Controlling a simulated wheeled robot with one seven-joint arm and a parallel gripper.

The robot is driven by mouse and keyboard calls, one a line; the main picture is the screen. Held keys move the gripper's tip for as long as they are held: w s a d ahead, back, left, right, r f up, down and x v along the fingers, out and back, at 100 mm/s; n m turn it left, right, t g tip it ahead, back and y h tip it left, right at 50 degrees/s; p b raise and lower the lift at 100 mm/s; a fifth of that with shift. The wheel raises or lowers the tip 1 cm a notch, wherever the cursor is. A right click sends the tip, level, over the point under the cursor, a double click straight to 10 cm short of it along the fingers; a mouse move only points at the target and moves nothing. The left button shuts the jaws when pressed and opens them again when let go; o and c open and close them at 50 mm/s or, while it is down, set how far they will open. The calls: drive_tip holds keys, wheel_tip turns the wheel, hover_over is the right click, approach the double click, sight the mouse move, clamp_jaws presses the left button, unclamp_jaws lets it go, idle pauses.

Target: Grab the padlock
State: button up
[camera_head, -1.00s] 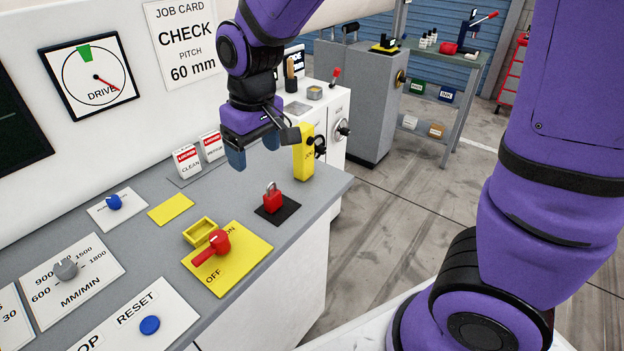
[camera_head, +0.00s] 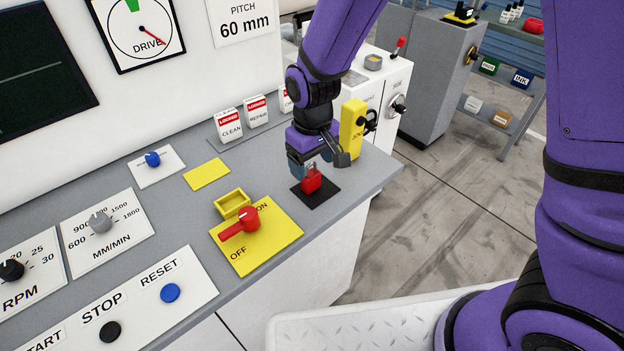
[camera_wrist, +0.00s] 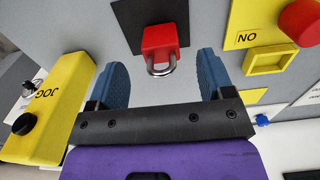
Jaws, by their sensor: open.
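The red padlock (camera_head: 311,180) with a metal shackle sits on a black square mat (camera_head: 321,194) near the console's right end. In the wrist view the padlock (camera_wrist: 160,44) lies ahead of and between the two blue fingers, its shackle pointing toward the gripper. My gripper (camera_head: 306,170) is right at the padlock in the head view, hiding its upper part. In the wrist view my gripper (camera_wrist: 163,78) is open, a gap showing between each finger and the padlock. I cannot tell the exact height of the fingertips.
A yellow JOG box (camera_head: 352,128) stands just behind the gripper. A yellow ON/OFF plate (camera_head: 270,246) with a red handle (camera_head: 240,222) and an open yellow tray (camera_head: 232,203) lie to the left. LOCKED tags (camera_head: 230,126) stand behind. The console's right edge is close.

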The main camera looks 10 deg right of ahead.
sight(313, 175)
drive_tip(key=shift+f, duration=2.55)
drive_tip(key=c, duration=1.1)
drive_tip(key=shift+r, duration=0.1)
